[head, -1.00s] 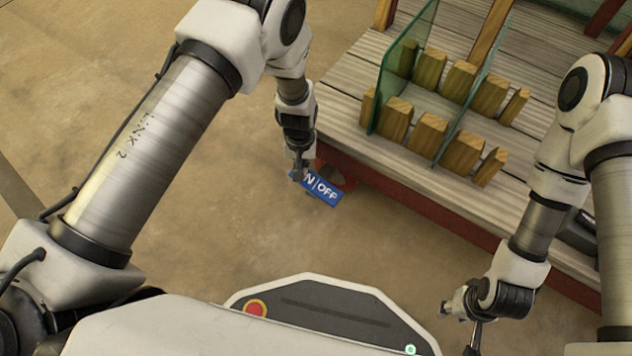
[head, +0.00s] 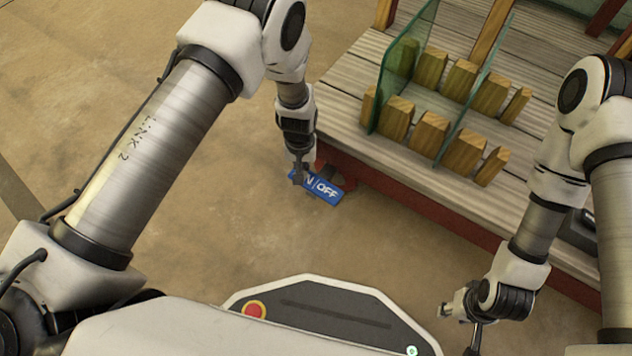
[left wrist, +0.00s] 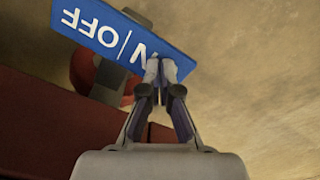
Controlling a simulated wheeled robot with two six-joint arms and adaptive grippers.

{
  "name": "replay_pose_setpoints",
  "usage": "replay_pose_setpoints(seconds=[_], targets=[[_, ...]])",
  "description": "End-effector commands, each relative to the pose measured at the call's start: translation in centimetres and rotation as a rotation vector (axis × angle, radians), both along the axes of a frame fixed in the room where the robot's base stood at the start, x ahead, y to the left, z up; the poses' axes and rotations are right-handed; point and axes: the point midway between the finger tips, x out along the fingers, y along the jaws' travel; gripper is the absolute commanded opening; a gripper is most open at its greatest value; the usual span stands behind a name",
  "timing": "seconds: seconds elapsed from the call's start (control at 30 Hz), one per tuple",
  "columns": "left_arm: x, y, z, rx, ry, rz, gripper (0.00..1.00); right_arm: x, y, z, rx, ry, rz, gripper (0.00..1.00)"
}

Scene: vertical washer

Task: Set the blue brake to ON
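The blue brake (head: 327,190) is a flat plate with white ON and OFF lettering, low at the corner of the wooden cart. It also shows in the left wrist view (left wrist: 100,32), upside down and tilted. My left gripper (head: 298,180) is at the ON end, covering part of that lettering. In the left wrist view its fingertips (left wrist: 160,72) are together, with nothing visible between them, and they overlap the plate's ON end; firm contact cannot be told. My right gripper (head: 457,328) is apart from the brake at the lower right, its fingers spread and empty.
The cart's slatted deck (head: 350,100) has a dark red side rail (head: 440,202) above the brake. Wooden blocks (head: 430,135) and upright glass panes (head: 402,70) stand on it. A red wheel part (left wrist: 85,68) lies behind the brake. Open floor (head: 240,230) lies left.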

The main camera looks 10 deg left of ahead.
Motion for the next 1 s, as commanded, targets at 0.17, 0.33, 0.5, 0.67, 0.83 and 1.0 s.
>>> replay_pose_setpoints(seconds=[0.17,0.33,0.5,0.67,0.83,1.0], targets=[[-0.1,0.0,-0.4,0.000,0.001,0.000,0.00,0.0,0.0,-0.2,0.000,0.000,0.000,0.40],[0.0,0.0,-0.6,0.000,0.001,0.000,0.00,0.0,0.0,-0.4,0.000,0.000,0.000,0.40],[0.0,0.0,-0.1,0.000,0.000,0.000,0.00,0.1,0.0,0.2,0.000,-0.003,-0.004,0.40],[0.0,0.0,1.7,0.000,0.000,0.000,0.00,0.0,0.0,1.9,0.000,-0.001,-0.001,0.40],[0.0,0.0,3.3,0.000,0.000,0.000,0.00,0.0,0.0,3.5,0.000,0.001,0.002,0.40],[0.0,0.0,4.9,0.000,0.000,0.000,0.00,-0.1,0.0,5.2,0.000,0.002,0.003,0.40]])
